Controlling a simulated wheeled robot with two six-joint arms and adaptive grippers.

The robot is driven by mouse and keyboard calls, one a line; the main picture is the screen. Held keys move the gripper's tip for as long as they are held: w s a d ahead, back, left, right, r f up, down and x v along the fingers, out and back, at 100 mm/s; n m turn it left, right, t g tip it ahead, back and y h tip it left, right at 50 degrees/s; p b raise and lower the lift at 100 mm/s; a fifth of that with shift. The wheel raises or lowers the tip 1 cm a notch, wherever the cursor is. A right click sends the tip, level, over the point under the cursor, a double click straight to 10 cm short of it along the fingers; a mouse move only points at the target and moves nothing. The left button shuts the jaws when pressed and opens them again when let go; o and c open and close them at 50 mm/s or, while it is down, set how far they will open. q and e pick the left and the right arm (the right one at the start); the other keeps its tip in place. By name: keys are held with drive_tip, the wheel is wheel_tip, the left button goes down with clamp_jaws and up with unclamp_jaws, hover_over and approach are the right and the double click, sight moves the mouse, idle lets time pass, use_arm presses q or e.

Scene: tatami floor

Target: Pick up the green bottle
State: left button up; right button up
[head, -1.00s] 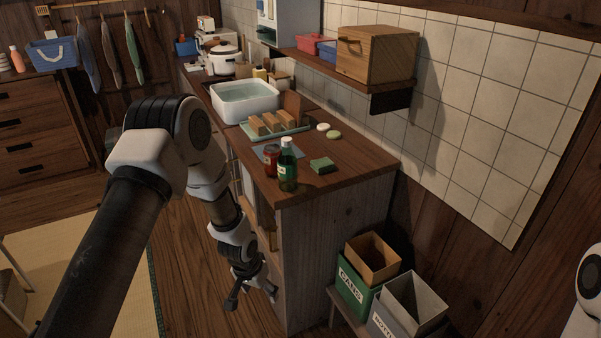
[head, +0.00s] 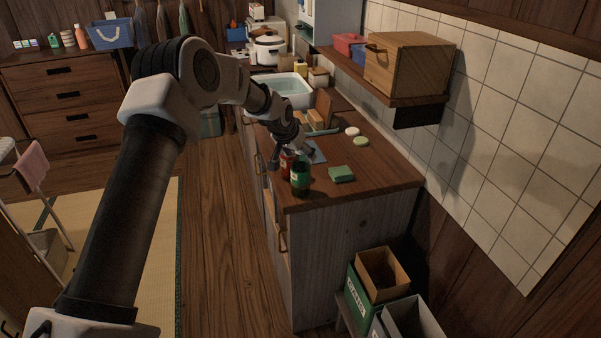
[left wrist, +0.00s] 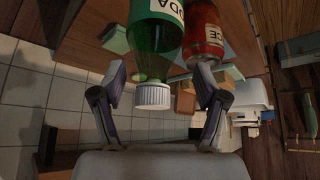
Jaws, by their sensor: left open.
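The green bottle (head: 300,180) stands upright near the front corner of the wooden counter. Its white cap is covered by my gripper in the head view. In the left wrist view the green bottle (left wrist: 156,35) shows a white label and its white cap lies between my fingers. My left gripper (head: 289,152) is open at the top of the bottle, with one finger on each side of the cap (left wrist: 160,77). I see a gap on both sides of the cap. My right gripper is out of view.
A green sponge (head: 341,174) lies to the right. A wooden box (head: 410,65) sits on the wall shelf. The counter's front right is clear.

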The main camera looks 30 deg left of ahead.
use_arm(q)
drive_tip(key=shift+w+d+f, duration=0.25)
drive_tip(key=shift+w+f, duration=0.25)
drive_tip(key=shift+w+d+f, duration=0.25)
drive_tip(key=shift+w+f, duration=0.25)
drive_tip(key=shift+s+a+r, duration=0.1)
drive_tip(key=shift+s+a, duration=0.15)
drive_tip(key=shift+a, duration=0.05)
drive_tip(key=shift+s, duration=0.15)
drive_tip(key=c, duration=1.2)
drive_tip(key=shift+w+d, duration=0.15)
drive_tip(key=shift+w, duration=0.05)
clamp_jaws()
drive_tip(key=shift+s, duration=0.1)
wheel_tip(320, 180, up, 10)
drive_tip(key=shift+f+b, duration=0.1)
drive_tip(key=shift+b, duration=0.5)
